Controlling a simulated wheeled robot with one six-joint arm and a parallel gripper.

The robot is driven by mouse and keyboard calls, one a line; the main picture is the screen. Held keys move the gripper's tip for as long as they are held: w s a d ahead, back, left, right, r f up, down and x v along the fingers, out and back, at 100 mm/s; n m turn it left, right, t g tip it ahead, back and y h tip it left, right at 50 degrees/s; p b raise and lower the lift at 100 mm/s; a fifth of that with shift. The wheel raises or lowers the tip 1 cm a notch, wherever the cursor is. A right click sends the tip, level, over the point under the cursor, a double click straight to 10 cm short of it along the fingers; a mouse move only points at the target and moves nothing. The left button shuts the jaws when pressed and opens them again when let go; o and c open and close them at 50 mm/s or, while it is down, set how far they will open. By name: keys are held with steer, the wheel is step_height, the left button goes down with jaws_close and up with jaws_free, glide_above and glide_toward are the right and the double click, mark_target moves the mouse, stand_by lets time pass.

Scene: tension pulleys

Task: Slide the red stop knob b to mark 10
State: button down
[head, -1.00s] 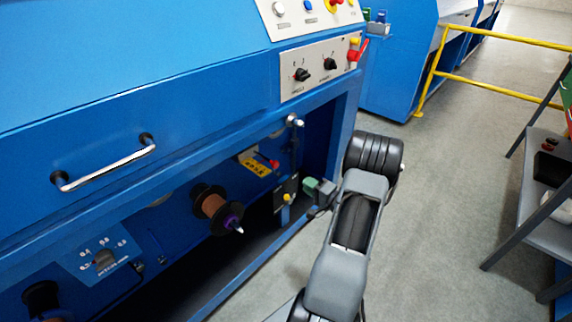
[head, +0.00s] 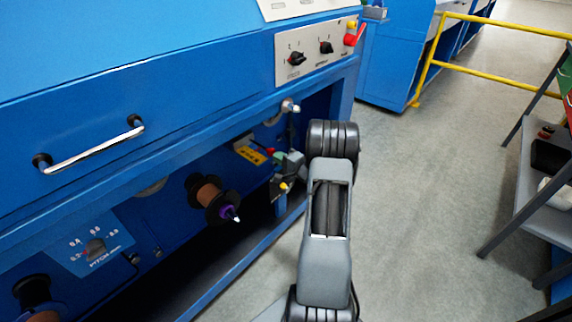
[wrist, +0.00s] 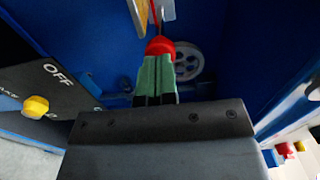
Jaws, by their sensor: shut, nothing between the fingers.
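The red stop knob b (wrist: 160,46) is directly in front of my fingertips in the wrist view, at the end of a thin red line or rod beside a yellow plate (wrist: 137,18). In the head view the small red knob (head: 270,153) sits by the yellow scale plate (head: 248,151) inside the blue machine bay. My gripper (wrist: 157,62) has green fingers, shut and empty, their tips at or touching the knob's near side; I cannot tell if there is contact. The scale's numbers are too small to read.
A black OFF plate with a yellow knob (wrist: 36,107) is left of my fingers. A copper spool (head: 212,195) is left in the bay. The machine's frame post (head: 342,95) stands beside my arm.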

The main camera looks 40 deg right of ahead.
mark_target(273, 152)
steer(key=shift+w+a, duration=0.1)
steer(key=shift+w, duration=0.3)
steer(key=w, duration=0.3)
steer(key=shift+w+a, duration=0.2)
steer(key=shift+a, duration=0.1)
steer(key=shift+w+r+p, duration=0.1)
steer(key=shift+w+p, duration=0.2)
steer(key=shift+r, duration=0.15)
